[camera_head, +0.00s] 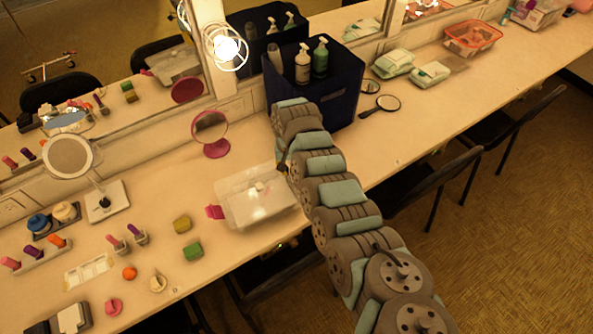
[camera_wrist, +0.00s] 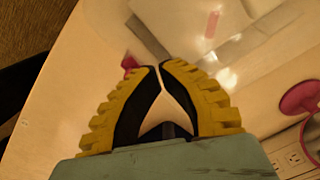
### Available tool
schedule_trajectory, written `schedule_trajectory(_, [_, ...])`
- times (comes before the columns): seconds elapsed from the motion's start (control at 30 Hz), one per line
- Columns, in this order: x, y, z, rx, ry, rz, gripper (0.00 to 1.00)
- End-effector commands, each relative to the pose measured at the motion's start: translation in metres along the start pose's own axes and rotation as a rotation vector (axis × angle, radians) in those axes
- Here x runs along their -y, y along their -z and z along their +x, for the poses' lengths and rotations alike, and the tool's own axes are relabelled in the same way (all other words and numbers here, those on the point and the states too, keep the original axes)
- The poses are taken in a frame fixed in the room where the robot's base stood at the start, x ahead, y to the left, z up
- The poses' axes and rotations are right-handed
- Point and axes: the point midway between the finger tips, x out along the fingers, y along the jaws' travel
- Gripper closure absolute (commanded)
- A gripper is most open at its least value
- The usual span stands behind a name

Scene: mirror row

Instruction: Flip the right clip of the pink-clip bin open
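The pink-clip bin (camera_head: 258,203) is a clear lidded box on the counter. Its left pink clip (camera_head: 214,212) sticks out at the left end. Its right end is hidden behind my arm in the head view. In the wrist view the bin (camera_wrist: 255,40) fills the top, and a pink clip (camera_wrist: 128,62) shows just beyond my left fingertip, partly covered by it. A second pink patch (camera_wrist: 212,22) shows farther up. My gripper (camera_wrist: 158,66) has its yellow-backed fingertips nearly together, with nothing visible between them. I cannot tell whether it touches the clip.
A pink round mirror (camera_head: 211,132) stands behind the bin, also at right in the wrist view (camera_wrist: 301,97). A dark caddy (camera_head: 330,95) with bottles is behind my arm. Yellow (camera_head: 182,224) and green (camera_head: 193,250) blocks lie left. The counter's front edge is close.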

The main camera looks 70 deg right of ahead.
Motion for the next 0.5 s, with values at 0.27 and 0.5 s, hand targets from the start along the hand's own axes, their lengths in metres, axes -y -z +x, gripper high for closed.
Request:
schedule_trajectory(0.27, [0.0,0.0,0.01,0.001,0.0,0.0,1.0])
schedule_trajectory(0.5, [0.0,0.0,0.016,0.001,0.0,0.0,1.0])
